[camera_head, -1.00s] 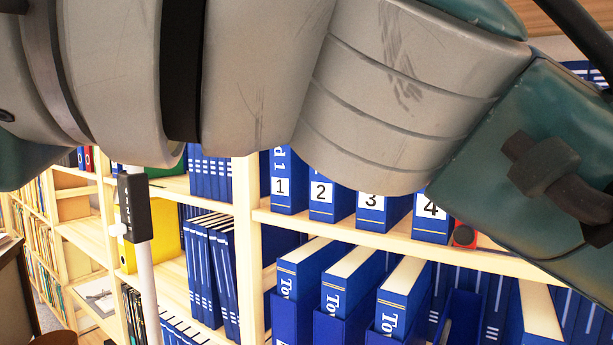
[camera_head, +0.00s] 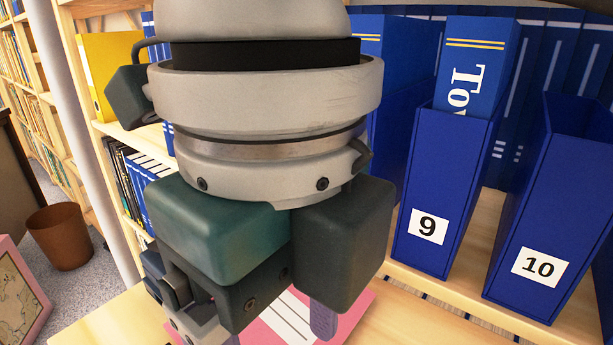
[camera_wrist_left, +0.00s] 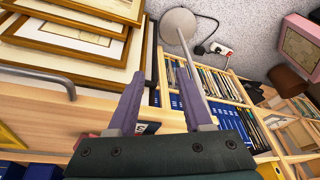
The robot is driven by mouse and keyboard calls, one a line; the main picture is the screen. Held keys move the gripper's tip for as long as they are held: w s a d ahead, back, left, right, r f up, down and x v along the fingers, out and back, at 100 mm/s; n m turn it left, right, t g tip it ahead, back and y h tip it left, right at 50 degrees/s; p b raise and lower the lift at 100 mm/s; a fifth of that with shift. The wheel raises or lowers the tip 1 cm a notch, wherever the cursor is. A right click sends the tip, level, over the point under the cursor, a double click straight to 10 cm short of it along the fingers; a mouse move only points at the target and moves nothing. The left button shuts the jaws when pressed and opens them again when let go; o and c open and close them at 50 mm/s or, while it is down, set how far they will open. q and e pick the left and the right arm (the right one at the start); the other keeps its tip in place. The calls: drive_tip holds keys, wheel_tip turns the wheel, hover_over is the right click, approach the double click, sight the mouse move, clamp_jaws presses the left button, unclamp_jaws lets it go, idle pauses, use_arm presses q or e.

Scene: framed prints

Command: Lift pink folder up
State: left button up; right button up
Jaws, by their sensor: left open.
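A pink folder (camera_head: 350,312) with white stripes lies on the light wood surface at the bottom of the head view, partly hidden by my left gripper. My left gripper (camera_head: 275,325) is above it, pointing down, with one purple finger visible in front of the folder. In the left wrist view my left gripper (camera_wrist_left: 159,78) is open, with its two purple fingers apart and nothing visible between them. I cannot tell whether a finger touches the folder. My right gripper is not in view.
Blue holders numbered 9 (camera_head: 428,226) and 10 (camera_head: 540,267) stand close on the right. A yellow folder (camera_head: 95,70) is on the shelf at left. A brown bin (camera_head: 62,237) and a pink framed print (camera_head: 18,295) are lower left. Stacked frames (camera_wrist_left: 80,45) show in the wrist view.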

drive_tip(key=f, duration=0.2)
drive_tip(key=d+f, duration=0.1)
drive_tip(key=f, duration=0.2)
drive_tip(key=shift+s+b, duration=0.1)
drive_tip(key=shift+b, duration=0.2)
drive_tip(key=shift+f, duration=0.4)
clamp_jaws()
